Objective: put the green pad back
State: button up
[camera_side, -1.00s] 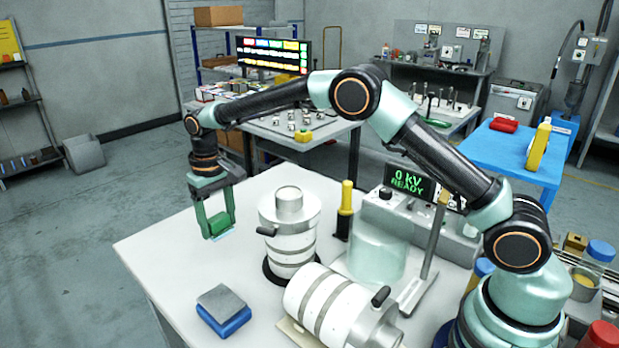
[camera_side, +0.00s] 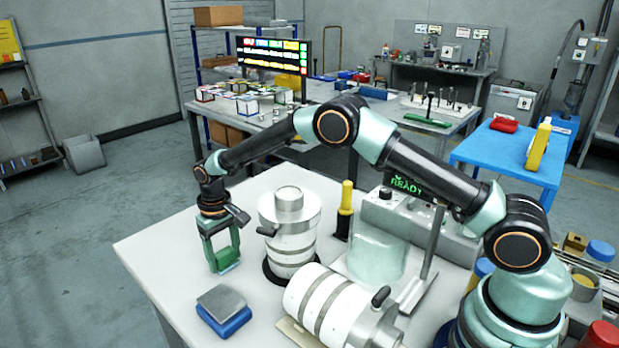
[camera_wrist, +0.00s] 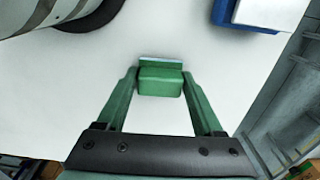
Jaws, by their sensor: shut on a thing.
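The green pad (camera_wrist: 160,82) is a small green block with a pale bluish strip along its far edge. In the wrist view it sits between the two fingertips of my gripper (camera_wrist: 160,78). In the side view my gripper (camera_side: 226,264) points down over the left part of the white table, and the pad (camera_side: 227,268) shows low between its fingers. My gripper is shut on the pad. I cannot tell whether the pad touches the table. A blue block with a grey top (camera_side: 223,310) lies in front of my gripper, apart from it; it also shows at the wrist view's upper right.
A white ringed cylinder with a metal top (camera_side: 290,232) stands right of my gripper. Another ringed cylinder (camera_side: 335,308) lies on its side in front. A yellow and black handle (camera_side: 345,212) stands behind. The white table (camera_side: 165,250) is bare to the left.

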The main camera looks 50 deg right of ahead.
jog(key=shift+f, duration=0.1)
jog(key=o, duration=1.3)
